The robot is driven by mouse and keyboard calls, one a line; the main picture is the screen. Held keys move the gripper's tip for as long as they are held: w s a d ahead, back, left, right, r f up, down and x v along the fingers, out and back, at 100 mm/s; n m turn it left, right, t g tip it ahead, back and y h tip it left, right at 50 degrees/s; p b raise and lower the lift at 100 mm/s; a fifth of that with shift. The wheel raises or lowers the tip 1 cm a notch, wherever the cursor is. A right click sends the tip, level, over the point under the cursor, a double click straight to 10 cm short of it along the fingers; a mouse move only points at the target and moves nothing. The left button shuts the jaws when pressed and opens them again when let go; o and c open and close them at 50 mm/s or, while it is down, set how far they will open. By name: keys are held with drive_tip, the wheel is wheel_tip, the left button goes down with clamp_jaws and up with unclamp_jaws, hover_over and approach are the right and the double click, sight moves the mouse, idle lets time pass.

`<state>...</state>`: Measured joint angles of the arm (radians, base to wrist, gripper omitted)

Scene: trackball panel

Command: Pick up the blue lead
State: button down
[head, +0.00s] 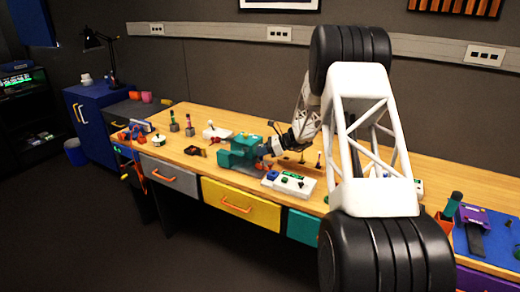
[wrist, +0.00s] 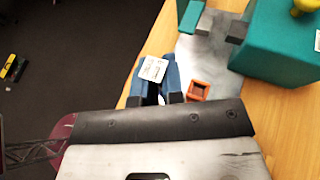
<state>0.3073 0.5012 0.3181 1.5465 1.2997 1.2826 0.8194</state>
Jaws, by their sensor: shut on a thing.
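My gripper (head: 265,149) is low over the workbench, beside the teal vise (head: 238,152) in the head view. In the wrist view, the dark fingertips of my gripper (wrist: 155,99) are closed about a blue thing, which I take for the blue lead (wrist: 171,76). A white printed tag (wrist: 153,68) lies across its far end. The fingers and the tag hide part of its shape. In the head view I cannot make the lead out. I cannot tell whether it is clear of the bench.
The teal vise also stands close in the wrist view (wrist: 278,45). A small orange open block (wrist: 198,91) lies right of the fingers. A white panel box (head: 289,183) stands near the bench's front edge. The wooden bench top (head: 185,152) holds several small tools.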

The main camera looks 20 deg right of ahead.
drive_tip(key=s+a+r, duration=0.1)
drive_tip(key=s, duration=1)
drive_tip(key=shift+a, duration=0.25)
drive_tip(key=shift+s, duration=0.1)
